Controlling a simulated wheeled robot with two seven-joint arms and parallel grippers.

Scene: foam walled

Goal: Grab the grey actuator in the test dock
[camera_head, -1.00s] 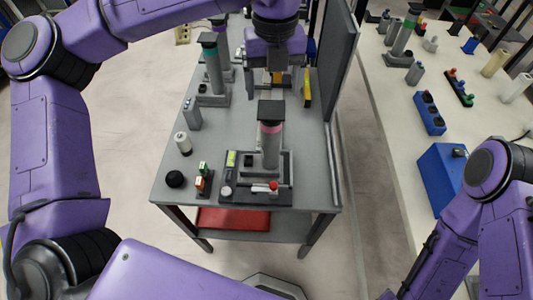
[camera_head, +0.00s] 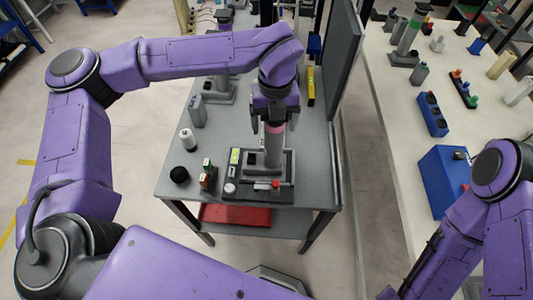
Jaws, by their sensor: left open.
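The grey actuator (camera_head: 275,146), an upright cylinder with a pink band, stands in the test dock (camera_head: 235,194) on the grey table. My left gripper (camera_head: 273,122) comes down over the actuator's top from above. Its jaws are open, with a finger on each side of the upper part. The actuator's dark top is hidden behind the gripper. I cannot tell if the fingers touch it. My right arm shows at the lower right, but its gripper is out of view.
Left of the dock stand a white-and-dark cylinder (camera_head: 187,139), a black knob (camera_head: 179,175) and a grey can (camera_head: 197,111). A dark panel (camera_head: 342,55) edges the table's right side. A second bench (camera_head: 395,125) with blue boxes stands further right.

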